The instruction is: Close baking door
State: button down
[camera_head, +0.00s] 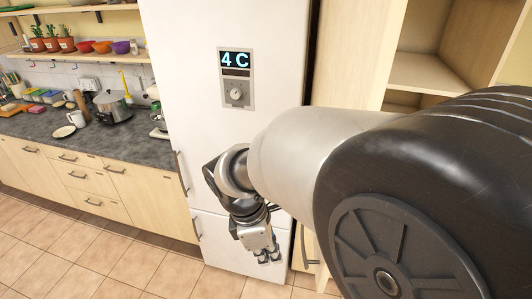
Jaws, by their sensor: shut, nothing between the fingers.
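No oven or door that I can identify as the baking door shows in the head view. A tall wooden cabinet (424,74) with bare shelves stands open at the right. Below it, a pale wooden panel with a dark handle (311,264) is partly hidden by my arm. I cannot tell whether it belongs to a door that stands open. My gripper (268,259) points down in front of the lower part of a white fridge (195,90). It is shut and empty. I cannot tell whether it touches the fridge.
The fridge has a display reading 4 C (236,63) and handles at its left edge. At left, a dark counter (130,145) over drawers holds a pot (111,107), mugs and plates. The tiled floor (70,240) at left is clear. My arm covers the lower right.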

jog(key=d+f, duration=0.2)
jog(key=d, duration=0.1)
jog(key=d+f, duration=0.1)
jog(key=shift+w+d, duration=0.3)
jog(key=shift+s+d, duration=0.1)
jog(key=shift+d, duration=0.1)
